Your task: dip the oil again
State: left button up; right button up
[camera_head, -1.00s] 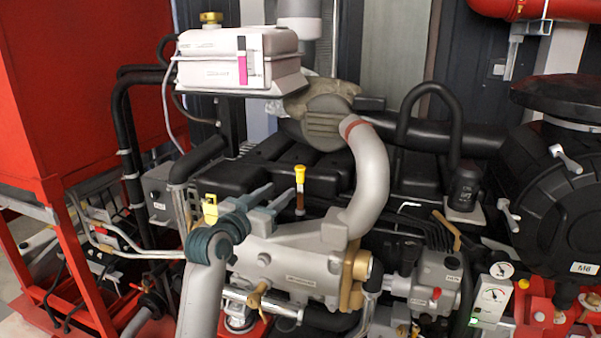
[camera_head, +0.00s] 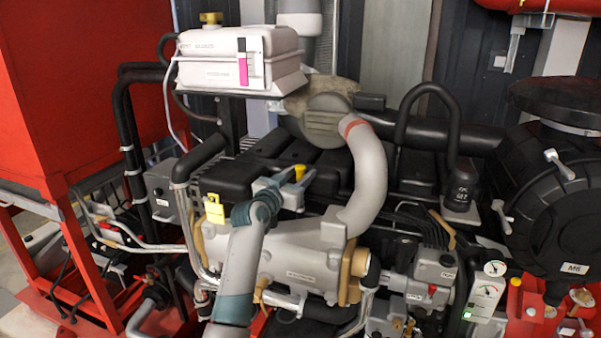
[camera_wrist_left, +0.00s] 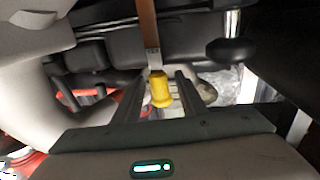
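The dipstick's yellow handle (camera_head: 299,172) shows above the engine, at the fingers of my left gripper (camera_head: 294,180). In the left wrist view the yellow handle (camera_wrist_left: 160,91) lies between the two dark fingers (camera_wrist_left: 160,96), with a narrow gap visible on either side. The gripper looks open around it, not closed on it. A brown stem (camera_wrist_left: 149,25) runs from the handle's far end in that view. In the head view the gripper hides the stem. My right gripper is not in view.
A grey pipe elbow (camera_head: 369,180) curves close to the right of the gripper. A white tank (camera_head: 238,60) stands above and behind. A yellow tag (camera_head: 214,209) is beside my left arm, and the grey engine cylinder (camera_head: 300,265) lies below.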

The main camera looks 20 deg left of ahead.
pick_arm(q)
grip_shut()
notch_tip(320, 180, down, 9)
jog(key=b, duration=0.6)
jog(key=shift+r, duration=0.1)
jog(key=shift+f, duration=0.2)
grip_release()
jog(key=shift+s+r, duration=0.1)
